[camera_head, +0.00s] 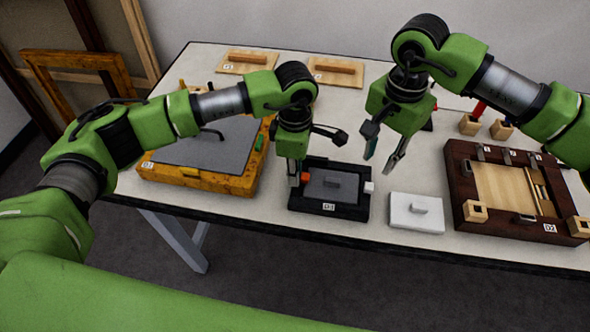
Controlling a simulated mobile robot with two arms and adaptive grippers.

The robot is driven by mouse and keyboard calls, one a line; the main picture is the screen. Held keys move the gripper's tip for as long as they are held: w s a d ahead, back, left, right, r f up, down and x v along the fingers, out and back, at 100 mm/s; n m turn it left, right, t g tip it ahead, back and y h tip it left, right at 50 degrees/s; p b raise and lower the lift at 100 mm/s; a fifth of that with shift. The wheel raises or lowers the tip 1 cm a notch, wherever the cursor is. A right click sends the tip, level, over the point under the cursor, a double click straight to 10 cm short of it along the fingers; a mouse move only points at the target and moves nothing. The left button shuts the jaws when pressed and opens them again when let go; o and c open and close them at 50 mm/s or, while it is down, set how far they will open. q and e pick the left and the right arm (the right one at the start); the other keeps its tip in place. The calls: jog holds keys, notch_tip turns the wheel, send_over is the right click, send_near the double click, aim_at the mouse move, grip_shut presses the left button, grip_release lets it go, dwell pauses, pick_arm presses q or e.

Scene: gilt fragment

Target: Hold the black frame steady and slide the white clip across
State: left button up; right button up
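The black frame (318,208) lies flat near the table's front edge, with a dark grey panel (331,187) and small handle inside it. The small white clip (369,187) is at the frame's right side. A small orange piece (304,177) shows at its left side. My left gripper (293,180) points down at the frame's left side; its fingers are seen nearly edge-on, so their gap and any contact are unclear. My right gripper (380,162) is open and empty, above and behind the frame's right side, apart from the white clip.
A white block with a handle (415,222) lies right of the frame. A dark brown wooden frame (467,205) with small blocks is further right. A gold frame with a grey panel (213,182) is at the left. Two wooden handled boards (247,62) (335,72) lie behind.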

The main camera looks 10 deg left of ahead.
pick_arm(q)
notch_tip(320, 180, up, 12)
dwell(0.7)
